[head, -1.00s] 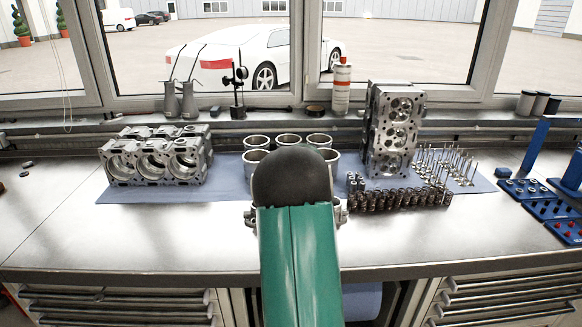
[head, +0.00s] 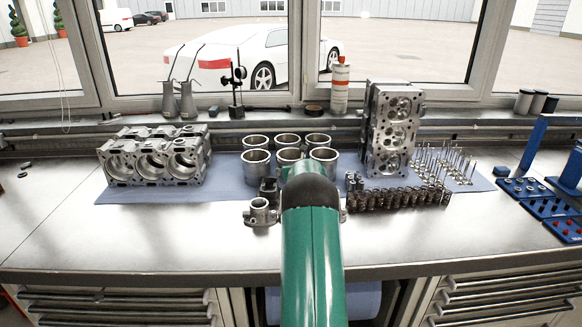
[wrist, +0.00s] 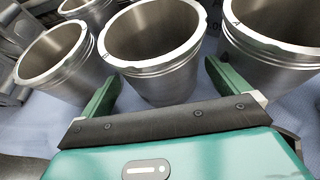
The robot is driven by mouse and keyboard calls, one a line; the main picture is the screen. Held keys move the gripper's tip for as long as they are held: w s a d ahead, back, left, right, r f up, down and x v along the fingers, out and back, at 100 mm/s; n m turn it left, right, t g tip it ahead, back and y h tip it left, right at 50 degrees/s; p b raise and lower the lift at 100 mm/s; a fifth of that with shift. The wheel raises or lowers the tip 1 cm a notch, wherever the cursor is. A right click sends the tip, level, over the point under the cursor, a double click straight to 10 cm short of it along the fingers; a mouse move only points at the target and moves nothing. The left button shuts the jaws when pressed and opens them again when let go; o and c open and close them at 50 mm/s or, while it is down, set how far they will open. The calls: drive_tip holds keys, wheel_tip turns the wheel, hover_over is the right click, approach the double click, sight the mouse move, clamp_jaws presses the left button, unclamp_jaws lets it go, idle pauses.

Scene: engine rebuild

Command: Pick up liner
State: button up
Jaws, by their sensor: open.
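Several silver cylinder liners stand upright in two rows on a blue cloth, including the front left liner (head: 256,164) and the front right liner (head: 323,162). The front middle liner (head: 288,157) is partly hidden by my arm. In the wrist view, my gripper (wrist: 160,72) is open, with its green fingers at either side of the near wall of a middle liner (wrist: 152,62). Neither finger clearly touches it. One liner stands to its left (wrist: 55,57) and another to its right (wrist: 275,45). My gripper is hidden behind my arm in the head view.
An engine block (head: 155,158) stands left of the liners and an upright cylinder head (head: 392,130) to the right. Springs (head: 400,198) and valves (head: 450,165) lie near the head. A small metal housing (head: 260,212) sits by my arm. The bench front (head: 130,240) is clear.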

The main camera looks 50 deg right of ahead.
sight(294, 162)
drive_tip(key=shift+w+d+f, duration=0.15)
drive_tip(key=shift+w+d, duration=0.3)
drive_tip(key=c, duration=0.9)
drive_tip(key=shift+r, duration=0.6)
wheel_tip(294, 162, up, 2)
drive_tip(key=a+r, duration=0.3)
drive_tip(key=a, duration=0.1)
drive_tip(key=s+a+r, duration=0.1)
drive_tip(key=a+r, duration=0.2)
drive_tip(key=a, duration=0.2)
drive_tip(key=s+a+r, duration=0.1)
drive_tip(key=a+r, duration=0.3)
drive_tip(key=a, duration=0.1)
drive_tip(key=shift+s, duration=0.2)
